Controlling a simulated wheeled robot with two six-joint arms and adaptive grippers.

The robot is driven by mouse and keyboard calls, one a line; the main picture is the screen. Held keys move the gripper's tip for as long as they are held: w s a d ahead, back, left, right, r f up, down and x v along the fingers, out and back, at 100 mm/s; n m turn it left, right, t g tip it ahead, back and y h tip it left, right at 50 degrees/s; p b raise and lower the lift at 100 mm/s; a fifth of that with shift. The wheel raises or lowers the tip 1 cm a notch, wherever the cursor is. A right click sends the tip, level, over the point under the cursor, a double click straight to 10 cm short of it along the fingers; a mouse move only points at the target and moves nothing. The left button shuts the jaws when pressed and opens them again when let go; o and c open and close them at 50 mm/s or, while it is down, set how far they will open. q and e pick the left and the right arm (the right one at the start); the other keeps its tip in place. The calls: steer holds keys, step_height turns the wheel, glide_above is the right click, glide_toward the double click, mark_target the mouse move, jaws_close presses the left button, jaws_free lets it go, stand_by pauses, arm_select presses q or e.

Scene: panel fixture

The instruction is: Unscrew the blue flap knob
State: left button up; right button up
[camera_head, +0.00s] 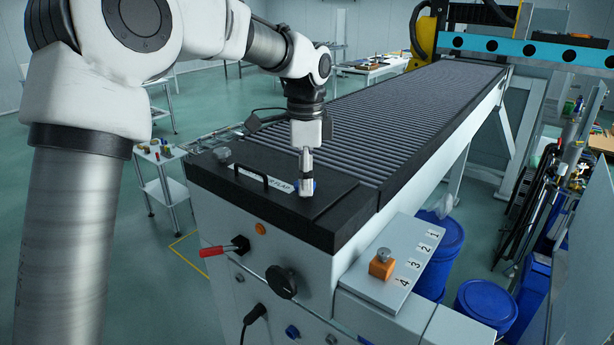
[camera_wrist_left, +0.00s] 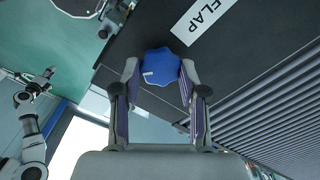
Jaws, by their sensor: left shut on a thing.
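The blue flap knob (camera_wrist_left: 160,66) sits on the black flap (camera_wrist_left: 258,50) beside the white FLAP label (camera_wrist_left: 203,20). My left gripper (camera_wrist_left: 160,78) has its two fingers on either side of the knob and is shut on it. In the head view my left gripper (camera_head: 305,184) points down at the near right part of the flap, and only a little of the blue knob (camera_head: 313,184) shows past the fingers.
A black handle (camera_head: 265,180) and a grey knob (camera_head: 223,155) are on the flap. A roller conveyor (camera_head: 400,110) runs back from it. A red lever (camera_head: 213,251) and a black dial (camera_head: 281,282) are on the front panel. An orange block (camera_head: 381,266) stands on the numbered side shelf (camera_head: 405,250).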

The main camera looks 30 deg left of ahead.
arm_select(q)
steer(key=n, duration=0.7)
steer(key=shift+f, duration=0.3)
steer(key=n, duration=0.7)
steer(key=shift+n, duration=0.3)
steer(key=n, duration=0.3)
steer(key=shift+a+n, duration=0.1)
steer(key=shift+n, duration=0.2)
steer(key=n, duration=0.3)
steer(key=shift+n, duration=0.4)
steer(key=n, duration=0.6)
steer(key=shift+s+n, duration=0.1)
steer(key=shift+n, duration=0.2)
